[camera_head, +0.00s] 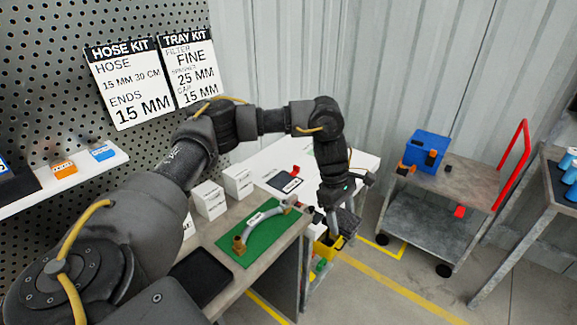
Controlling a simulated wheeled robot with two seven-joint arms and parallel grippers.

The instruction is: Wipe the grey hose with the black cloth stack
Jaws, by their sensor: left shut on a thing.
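The grey hose (264,216) lies curved on a green mat (262,240) on the workbench, with a brass end fitting at its near left end. My left arm reaches in from the left, above and past the hose. My left gripper (334,222) points down to the right of the mat, beyond the bench edge, above a yellow bin. It is shut on a dark thing that looks like the black cloth stack (348,221); the fingers hide part of it. The gripper is apart from the hose. My right gripper is not in view.
The yellow bin (324,250) stands low beside the bench. A black tray (201,278) lies near the mat, with white boxes (208,200) behind. A grey cart (440,215) with a blue box (426,150) stands right. Floor between bench and cart is clear.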

